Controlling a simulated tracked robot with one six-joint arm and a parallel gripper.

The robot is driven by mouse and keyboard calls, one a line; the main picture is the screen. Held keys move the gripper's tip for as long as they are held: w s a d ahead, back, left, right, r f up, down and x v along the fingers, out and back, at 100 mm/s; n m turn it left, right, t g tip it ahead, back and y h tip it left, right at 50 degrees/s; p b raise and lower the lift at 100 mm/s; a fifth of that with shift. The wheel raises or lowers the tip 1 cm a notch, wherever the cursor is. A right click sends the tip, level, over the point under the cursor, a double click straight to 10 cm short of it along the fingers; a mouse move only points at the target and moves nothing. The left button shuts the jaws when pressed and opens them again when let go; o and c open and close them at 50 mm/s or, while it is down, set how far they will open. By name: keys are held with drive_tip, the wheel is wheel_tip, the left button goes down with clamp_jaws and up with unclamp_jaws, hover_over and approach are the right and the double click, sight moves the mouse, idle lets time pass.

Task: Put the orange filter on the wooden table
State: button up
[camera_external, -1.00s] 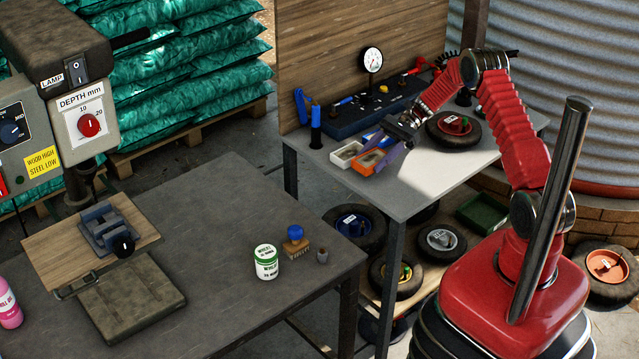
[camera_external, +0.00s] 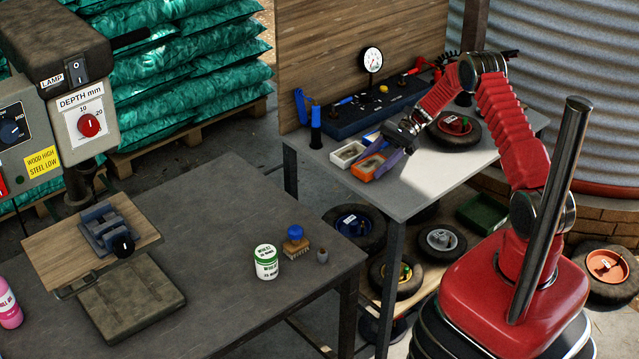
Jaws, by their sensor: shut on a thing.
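The orange filter (camera_external: 366,171) is a small open-topped box with an orange frame and a pale inside, on or just above the grey bench at the back; I cannot tell which. My gripper (camera_external: 377,157) points down and left, with its two purple fingers shut on the filter's sides. The fingers hide part of its frame. A wooden table (camera_external: 65,265) is at the left, under the depth-marked machine. A blue-grey vise (camera_external: 108,231) stands on it.
A white-framed filter (camera_external: 345,152) sits close beside the orange one.

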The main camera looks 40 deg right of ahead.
drive_tip(key=shift+f, duration=0.35)
drive_tip(key=o, duration=1.2)
drive_tip(key=shift+o, duration=0.2)
drive_tip(key=v, duration=1.3)
drive_tip(key=shift+d, duration=0.4)
